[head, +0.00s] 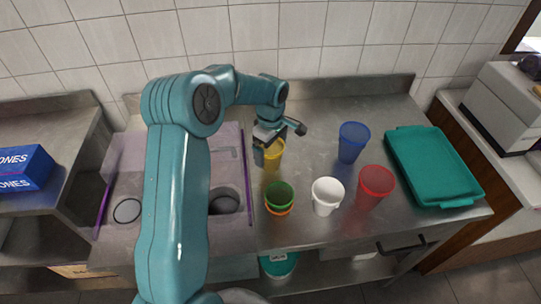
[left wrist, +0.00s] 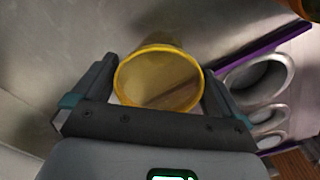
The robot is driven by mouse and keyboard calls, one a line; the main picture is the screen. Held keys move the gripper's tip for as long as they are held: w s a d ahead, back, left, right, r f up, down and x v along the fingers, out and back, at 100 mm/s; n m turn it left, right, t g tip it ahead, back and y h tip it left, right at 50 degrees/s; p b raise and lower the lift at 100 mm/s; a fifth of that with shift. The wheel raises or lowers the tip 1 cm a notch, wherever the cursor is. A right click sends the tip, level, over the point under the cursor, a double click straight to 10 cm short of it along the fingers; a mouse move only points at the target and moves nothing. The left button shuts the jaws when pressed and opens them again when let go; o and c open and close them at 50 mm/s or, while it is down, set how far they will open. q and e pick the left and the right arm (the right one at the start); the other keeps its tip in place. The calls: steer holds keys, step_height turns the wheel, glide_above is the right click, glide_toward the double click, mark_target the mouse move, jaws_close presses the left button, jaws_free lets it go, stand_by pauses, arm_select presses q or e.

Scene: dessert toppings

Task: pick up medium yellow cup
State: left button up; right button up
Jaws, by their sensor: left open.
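The yellow cup (head: 274,150) stands on the steel counter, partly hidden behind my left gripper (head: 268,143) in the head view. In the left wrist view the yellow cup (left wrist: 160,80) shows its round open rim between the two fingers of my left gripper (left wrist: 158,90). The fingers are open, one on each side of the cup. I cannot tell whether they touch it. My right gripper is not in view.
A green cup (head: 280,193) with an orange one under it, a white cup (head: 327,195), a red cup (head: 375,184) and a blue cup (head: 352,141) stand nearby. A teal tray (head: 432,165) lies at right. A purple-edged holder (left wrist: 255,62) is beside the gripper.

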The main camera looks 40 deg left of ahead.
arm_select(q)
steer(key=c, duration=0.8)
